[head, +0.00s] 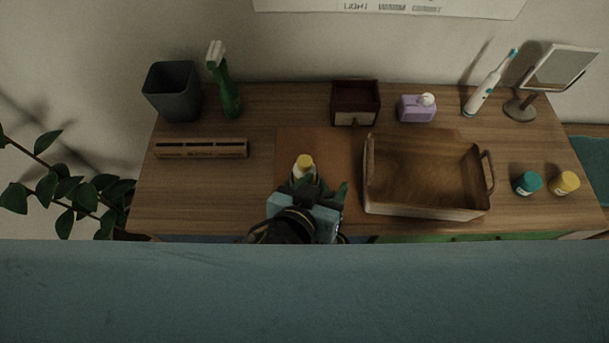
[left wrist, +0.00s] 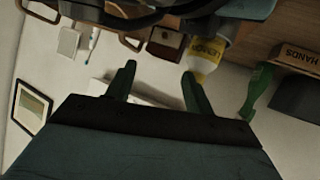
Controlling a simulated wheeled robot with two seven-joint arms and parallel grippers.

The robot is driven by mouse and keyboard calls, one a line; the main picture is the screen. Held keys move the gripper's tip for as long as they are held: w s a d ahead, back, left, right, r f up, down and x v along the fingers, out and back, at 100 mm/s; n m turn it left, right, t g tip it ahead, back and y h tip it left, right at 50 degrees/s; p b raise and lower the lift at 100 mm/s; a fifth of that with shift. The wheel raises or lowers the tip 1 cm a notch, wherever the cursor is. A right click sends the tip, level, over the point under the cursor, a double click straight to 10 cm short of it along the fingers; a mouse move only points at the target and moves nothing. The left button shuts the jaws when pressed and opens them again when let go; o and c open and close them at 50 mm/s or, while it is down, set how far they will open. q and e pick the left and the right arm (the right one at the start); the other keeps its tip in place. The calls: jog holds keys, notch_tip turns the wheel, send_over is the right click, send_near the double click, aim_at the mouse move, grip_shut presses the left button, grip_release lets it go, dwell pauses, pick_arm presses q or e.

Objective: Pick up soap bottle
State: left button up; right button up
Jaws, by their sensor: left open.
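A white bottle with a yellow cap (head: 304,162) stands on a brown mat (head: 332,150) near the middle of the table. In the left wrist view the yellow-and-white labelled bottle (left wrist: 208,50) shows beyond the right-hand finger. A purple bottle with a white pump top (head: 416,108) stands at the back; I cannot tell which is the soap bottle. My left gripper (head: 318,188) is open just in front of the yellow-capped bottle and hides its lower part. Its fingers (left wrist: 158,82) are apart with nothing between them. My right gripper is not in view.
A wooden tray (head: 425,208) stands right of the gripper. A small drawer box (head: 355,103), a green spray bottle (head: 226,90), a grey bin (head: 172,92) and a toothbrush (head: 488,84) stand along the back. A wooden block (head: 201,148) lies left. The left front table is clear.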

aim_at(307, 158)
pick_arm(q)
jog(key=s+a+t+y, duration=0.2)
jog(key=s+a, duration=0.1)
jog(key=a, duration=0.2)
jog(key=x, duration=0.4)
jog(key=r+x, duration=0.1)
jog(key=x, duration=0.1)
jog(key=shift+w+a+f, duration=0.15)
jog(key=shift+w+a, duration=0.05)
jog(key=shift+w, duration=0.25)
jog(key=shift+r+x, duration=0.15)
jog(key=shift+x, duration=1.15)
jog(key=shift+r+x, duration=0.15)
jog(key=shift+x, duration=1.15)
jog(key=shift+w+a, duration=0.1)
jog(key=shift+w, duration=0.05)
grip_shut()
